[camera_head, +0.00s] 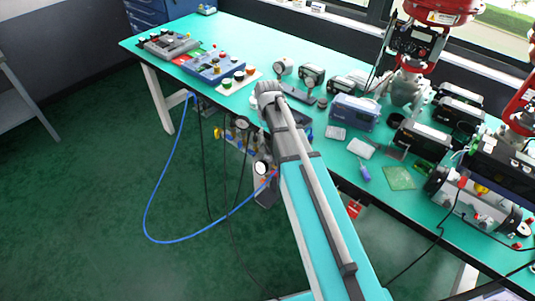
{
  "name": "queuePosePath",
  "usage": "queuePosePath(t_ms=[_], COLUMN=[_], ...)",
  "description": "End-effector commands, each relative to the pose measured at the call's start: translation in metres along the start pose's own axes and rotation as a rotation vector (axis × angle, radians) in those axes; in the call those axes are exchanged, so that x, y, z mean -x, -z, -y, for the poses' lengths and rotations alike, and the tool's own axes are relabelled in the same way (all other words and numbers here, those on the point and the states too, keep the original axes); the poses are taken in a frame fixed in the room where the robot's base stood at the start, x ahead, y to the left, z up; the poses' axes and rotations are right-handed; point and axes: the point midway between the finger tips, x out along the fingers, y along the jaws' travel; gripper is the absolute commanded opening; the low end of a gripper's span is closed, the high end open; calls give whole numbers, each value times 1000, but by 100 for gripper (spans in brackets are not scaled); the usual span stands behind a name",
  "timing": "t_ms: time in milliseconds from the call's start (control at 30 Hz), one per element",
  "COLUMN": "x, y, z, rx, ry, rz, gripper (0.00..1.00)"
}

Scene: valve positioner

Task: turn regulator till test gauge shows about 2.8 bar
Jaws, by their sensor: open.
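A small round gauge with a white face (261,168) shows below the bench's front edge, just left of my arm. Its needle is too small to read. Fittings with blue and brass-coloured parts (241,123) sit under the bench edge above it, partly behind my arm. I cannot tell which part is the regulator. My arm reaches up from the bottom right to the bench edge and hides part of this area. My gripper is hidden, and I cannot make out its fingers.
The teal bench (140,42) carries instruments, several dark boxes, and a red-topped valve actuator (440,8). A blue hose (172,241) loops over the green floor, with dark cables hanging beside it. A grey shelf (22,95) stands far left.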

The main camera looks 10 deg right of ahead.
Motion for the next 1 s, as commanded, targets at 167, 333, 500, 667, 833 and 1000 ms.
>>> queuePosePath(t_ms=[167, 333, 500, 667, 833, 1000], x=[-18, -30, -43, -55, -67, -76], y=[0, 0, 0, 0, 0, 0], z=[0, -1, -1, -1, -1, -2], rx=[-1, -1, -1, -2, -2, -2], ry=[0, 0, 0, 0, 0, 0], rz=[0, 0, 0, 0, 0, 0], gripper=[49, 49, 49, 49, 49, 49])
